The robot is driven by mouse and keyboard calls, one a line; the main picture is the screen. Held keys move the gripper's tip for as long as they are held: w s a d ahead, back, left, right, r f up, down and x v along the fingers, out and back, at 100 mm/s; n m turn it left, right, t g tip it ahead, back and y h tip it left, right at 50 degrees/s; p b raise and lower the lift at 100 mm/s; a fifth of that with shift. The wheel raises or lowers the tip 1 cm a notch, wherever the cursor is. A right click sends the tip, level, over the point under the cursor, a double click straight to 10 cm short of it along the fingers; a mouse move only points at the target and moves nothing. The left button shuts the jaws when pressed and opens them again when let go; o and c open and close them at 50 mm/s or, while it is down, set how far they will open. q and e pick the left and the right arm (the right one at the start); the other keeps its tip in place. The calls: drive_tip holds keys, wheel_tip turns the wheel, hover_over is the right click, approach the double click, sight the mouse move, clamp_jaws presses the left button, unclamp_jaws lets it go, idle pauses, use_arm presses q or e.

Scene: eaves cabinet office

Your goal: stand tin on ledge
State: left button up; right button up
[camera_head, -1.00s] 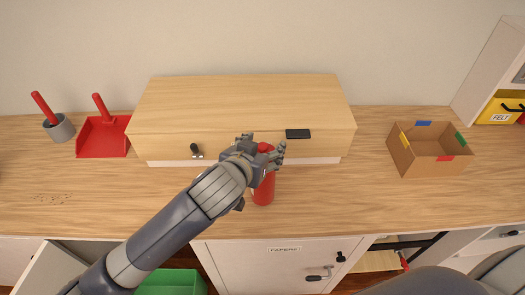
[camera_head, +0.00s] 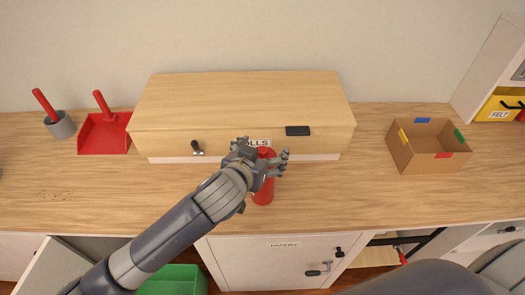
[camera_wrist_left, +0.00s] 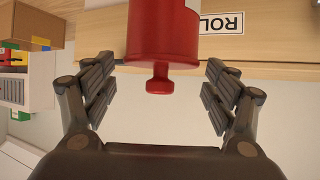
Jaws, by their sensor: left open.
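The red tin (camera_head: 263,192), a cylinder with a small knob on its lid, stands upright on the wooden counter in front of the long wooden cabinet. My left gripper (camera_head: 268,163) is at the tin's upper part, its fingers spread. In the left wrist view, the tin (camera_wrist_left: 163,35) appears upside down, its knob between the two open fingers (camera_wrist_left: 160,88). There is visible space on both sides and no clear contact. The cabinet's flat top (camera_head: 240,95) is bare; I cannot tell which surface is the ledge. My right gripper is out of view.
A red dustpan (camera_head: 104,137) and a grey pot (camera_head: 60,125) stand at left. An open cardboard box (camera_head: 405,153) with coloured tabs stands at right. Counter (camera_head: 330,195) right of the tin is clear.

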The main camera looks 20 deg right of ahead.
use_arm(q)
drive_tip(key=shift+r, duration=0.25)
drive_tip(key=shift+s+a, duration=0.1)
drive_tip(key=shift+s, duration=0.1)
drive_tip(key=b+v, duration=0.2)
drive_tip(key=v, duration=0.9)
drive_tip(key=shift+s+a+r, duration=0.15)
drive_tip(key=shift+a, duration=0.05)
